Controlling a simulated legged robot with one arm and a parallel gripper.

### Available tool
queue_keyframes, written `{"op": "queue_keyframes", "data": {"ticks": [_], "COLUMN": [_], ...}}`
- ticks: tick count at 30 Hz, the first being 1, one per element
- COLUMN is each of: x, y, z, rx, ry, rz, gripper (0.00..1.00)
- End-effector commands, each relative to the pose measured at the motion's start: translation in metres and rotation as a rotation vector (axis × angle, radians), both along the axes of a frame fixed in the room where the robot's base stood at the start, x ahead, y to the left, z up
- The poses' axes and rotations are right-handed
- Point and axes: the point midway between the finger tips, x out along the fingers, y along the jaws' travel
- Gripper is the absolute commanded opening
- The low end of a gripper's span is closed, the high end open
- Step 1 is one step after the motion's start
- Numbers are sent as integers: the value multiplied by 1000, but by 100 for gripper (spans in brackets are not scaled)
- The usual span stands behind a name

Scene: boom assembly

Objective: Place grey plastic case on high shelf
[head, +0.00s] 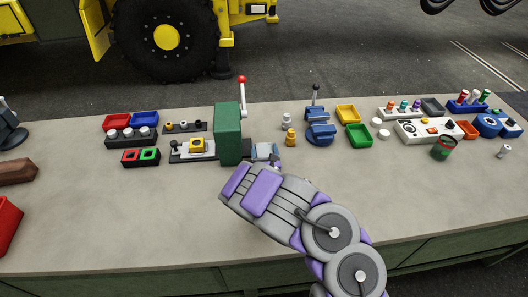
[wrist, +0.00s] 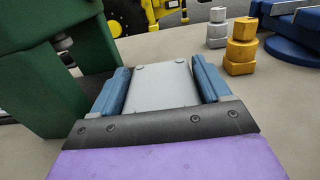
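The grey plastic case (wrist: 162,85) is a flat light-grey block with small round screws near its far corners. In the wrist view it lies between the two blue fingers of my gripper (wrist: 161,88), and each finger is against one side of it. Its near end is hidden by the black bar of the gripper. In the head view my gripper (head: 265,152) is small, low by the workbench just right of the green press, with a bit of grey case (head: 263,151) between the fingers. Whether the case still touches the bench cannot be told. No high shelf is visible.
The green press (head: 228,133) with a red-knobbed lever stands close left of my gripper. Yellow and grey stacked pieces (head: 290,136) and a blue vise (head: 320,126) stand to the right. The workbench's (head: 130,215) front area is clear. A yellow vehicle (head: 165,35) stands behind.

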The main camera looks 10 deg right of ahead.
Motion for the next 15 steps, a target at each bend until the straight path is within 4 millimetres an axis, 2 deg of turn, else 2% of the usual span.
{"op": "queue_keyframes", "data": {"ticks": [1, 7, 15], "x": [0, 0, -1], "y": [0, 1, 1], "z": [0, 0, 1], "rx": [0, -1, -1], "ry": [0, -1, -1], "rz": [-1, -1, 0], "gripper": [81, 100, 100]}}
